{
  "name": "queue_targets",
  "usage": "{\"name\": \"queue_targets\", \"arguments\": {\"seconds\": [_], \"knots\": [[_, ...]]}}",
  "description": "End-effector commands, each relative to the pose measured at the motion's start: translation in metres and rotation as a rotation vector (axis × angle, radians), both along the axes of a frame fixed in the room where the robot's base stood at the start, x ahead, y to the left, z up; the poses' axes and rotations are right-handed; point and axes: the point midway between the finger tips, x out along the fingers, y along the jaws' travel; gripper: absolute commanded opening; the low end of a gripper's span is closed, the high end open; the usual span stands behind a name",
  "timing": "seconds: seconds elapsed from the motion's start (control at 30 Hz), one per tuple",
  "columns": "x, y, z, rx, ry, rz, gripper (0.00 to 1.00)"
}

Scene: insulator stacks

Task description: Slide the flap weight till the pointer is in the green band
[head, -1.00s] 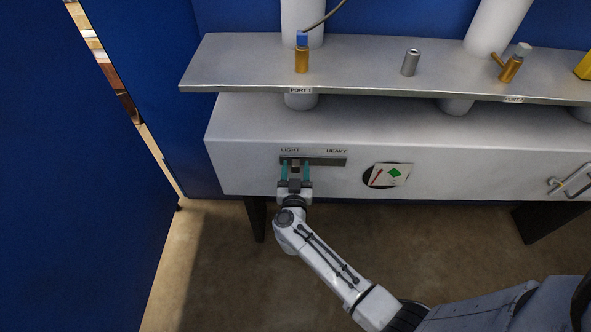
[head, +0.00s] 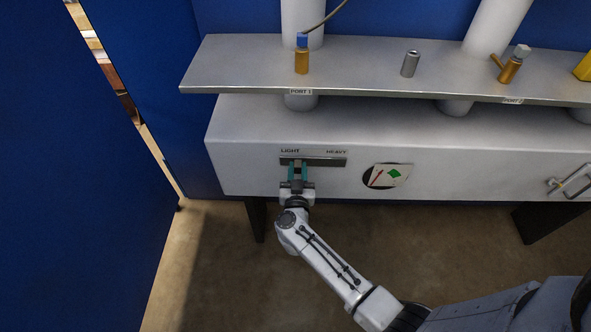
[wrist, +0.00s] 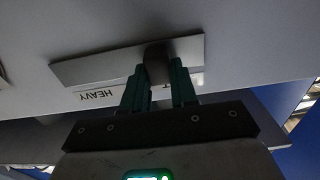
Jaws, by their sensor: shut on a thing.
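The flap weight (wrist: 158,65) is a dark rounded knob on a flat grey slide rail (head: 328,162). It sits near the LIGHT end; HEAVY is marked at the right end. My gripper (head: 298,170) is shut on the weight, one teal finger on each side; its fingers also show in the wrist view (wrist: 160,85). The fingers hide much of the weight in the head view. The gauge (head: 371,180) is a dark round opening with a pale card, right of the rail. Its red pointer (head: 377,178) stands left of the green band (head: 394,174), apart from it.
A grey shelf (head: 370,80) with brass and grey fittings overhangs the cabinet front. A metal handle (head: 573,180) is at the far right. A blue wall (head: 70,190) stands at the left. The rail right of the weight is clear.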

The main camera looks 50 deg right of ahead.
Motion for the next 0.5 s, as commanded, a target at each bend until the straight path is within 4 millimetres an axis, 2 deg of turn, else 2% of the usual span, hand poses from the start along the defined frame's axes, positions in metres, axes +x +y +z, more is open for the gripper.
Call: {"name": "queue_targets", "arguments": {"seconds": [0.1, 0.2, 0.5], "knots": [[-0.015, -0.012, 0.003, 0.001, 0.004, -0.005, 0.00], [-0.022, -0.017, 0.002, 0.001, 0.003, -0.004, 0.00], [-0.023, -0.018, 0.000, 0.001, 0.002, -0.002, 0.00]]}}
